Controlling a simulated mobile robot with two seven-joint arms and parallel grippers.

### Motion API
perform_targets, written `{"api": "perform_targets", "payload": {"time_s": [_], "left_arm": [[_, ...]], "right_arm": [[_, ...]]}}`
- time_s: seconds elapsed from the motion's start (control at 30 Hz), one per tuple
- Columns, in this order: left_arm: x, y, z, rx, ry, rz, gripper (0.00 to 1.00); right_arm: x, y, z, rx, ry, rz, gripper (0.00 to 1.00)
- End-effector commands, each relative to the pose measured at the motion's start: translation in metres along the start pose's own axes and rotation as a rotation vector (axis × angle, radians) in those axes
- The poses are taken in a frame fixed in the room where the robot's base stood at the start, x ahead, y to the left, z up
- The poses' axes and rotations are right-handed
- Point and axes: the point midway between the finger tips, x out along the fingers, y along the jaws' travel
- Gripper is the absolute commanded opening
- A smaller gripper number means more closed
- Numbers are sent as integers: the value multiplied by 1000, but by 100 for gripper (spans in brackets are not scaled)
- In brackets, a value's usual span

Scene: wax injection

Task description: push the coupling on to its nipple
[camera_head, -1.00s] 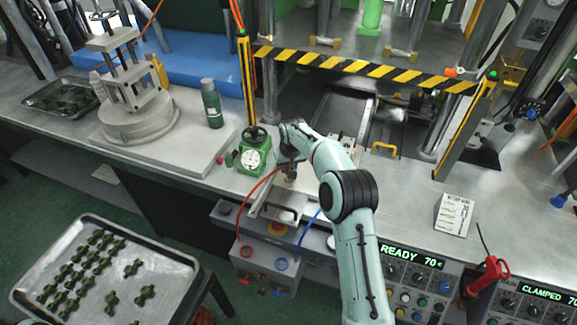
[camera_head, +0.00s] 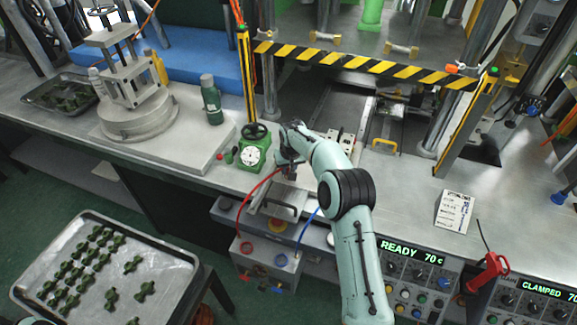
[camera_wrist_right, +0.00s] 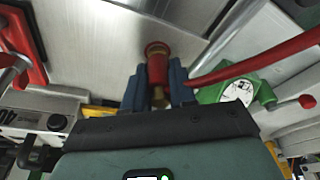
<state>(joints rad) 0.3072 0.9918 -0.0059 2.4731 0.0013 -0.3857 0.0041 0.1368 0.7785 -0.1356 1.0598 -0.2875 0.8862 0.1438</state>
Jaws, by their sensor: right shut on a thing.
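My right gripper (camera_head: 289,169) is over the front of the bench, beside the green gauge unit. Its two dark blue fingers, also in the right wrist view (camera_wrist_right: 157,88), are shut on a red coupling with a brass-coloured part (camera_wrist_right: 157,68). A red hose (camera_head: 262,185) rises from the box below to the gripper. In the wrist view the red hose (camera_wrist_right: 255,62) runs off to the right. In the head view the coupling is mostly hidden by the gripper. I cannot make out the nipple clearly or tell whether the coupling touches it. My left gripper is not in view.
The green gauge unit (camera_head: 254,150) stands close left of the gripper. A blue hose (camera_head: 306,232) rises from the front box (camera_head: 266,262). The striped press guard (camera_head: 365,66) is behind. A tray of green parts (camera_head: 170,262) is lower left. The bench right of my arm is mostly clear.

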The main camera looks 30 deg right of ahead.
Motion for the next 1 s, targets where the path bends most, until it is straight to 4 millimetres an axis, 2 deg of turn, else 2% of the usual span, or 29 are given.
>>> {"api": "perform_targets", "payload": {"time_s": [0.03,0.1,0.4,0.53,0.67,1.0], "left_arm": [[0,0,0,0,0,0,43],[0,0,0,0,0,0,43],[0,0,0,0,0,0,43],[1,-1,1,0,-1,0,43],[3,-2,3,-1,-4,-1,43],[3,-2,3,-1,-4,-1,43]], "right_arm": [[1,0,0,0,1,0,32],[0,0,0,0,1,0,55],[0,0,0,0,0,0,55],[-10,0,-1,0,3,0,55],[-33,0,-1,0,5,-1,55],[-108,0,-1,0,4,-1,55]]}}
